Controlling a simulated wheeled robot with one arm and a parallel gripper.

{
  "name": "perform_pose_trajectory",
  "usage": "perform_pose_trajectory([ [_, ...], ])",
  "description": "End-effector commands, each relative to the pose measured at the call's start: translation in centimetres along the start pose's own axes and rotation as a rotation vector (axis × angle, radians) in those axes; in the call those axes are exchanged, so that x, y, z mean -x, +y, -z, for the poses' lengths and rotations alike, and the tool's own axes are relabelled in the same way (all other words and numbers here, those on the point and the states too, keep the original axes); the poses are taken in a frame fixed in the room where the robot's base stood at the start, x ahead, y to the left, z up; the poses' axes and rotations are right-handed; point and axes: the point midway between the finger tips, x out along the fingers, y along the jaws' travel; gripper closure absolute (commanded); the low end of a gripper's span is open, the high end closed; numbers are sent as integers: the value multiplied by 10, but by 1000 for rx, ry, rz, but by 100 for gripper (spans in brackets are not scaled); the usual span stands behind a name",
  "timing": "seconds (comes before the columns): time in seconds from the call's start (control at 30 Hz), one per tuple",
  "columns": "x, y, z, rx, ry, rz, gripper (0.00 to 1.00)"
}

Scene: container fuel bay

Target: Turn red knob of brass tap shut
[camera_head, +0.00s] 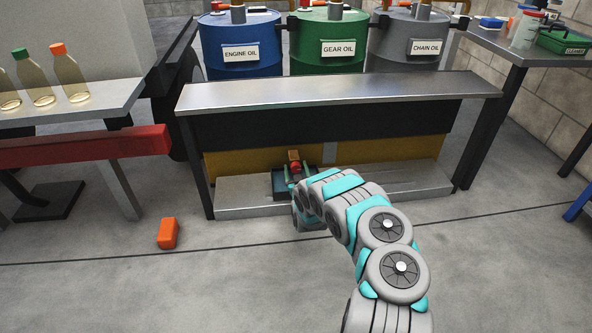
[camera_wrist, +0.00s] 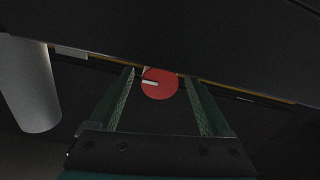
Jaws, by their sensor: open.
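The red knob (camera_head: 296,168) of the brass tap (camera_head: 293,155) is low under the metal bench, in front of its yellow panel. In the wrist view the round red knob (camera_wrist: 164,88) faces me, with a short white mark pointing left. My gripper (camera_wrist: 159,76) is open, with one green finger on each side of the knob and a gap visible on both sides. In the head view my arm reaches in under the bench, and my gripper is small and partly hidden there. The tap body is mostly hidden behind the knob in the wrist view.
The metal bench top (camera_head: 330,91) overhangs the tap. An orange block (camera_head: 167,233) lies on the floor at left. A pale cylinder (camera_wrist: 32,85) stands left of my gripper. Open floor lies in front.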

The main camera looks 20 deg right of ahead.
Motion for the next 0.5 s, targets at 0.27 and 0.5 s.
perform_pose_trajectory([
  [0.27,0,0,0,0,0,0,33],
  [0.5,0,0,0,0,0,0,60],
])
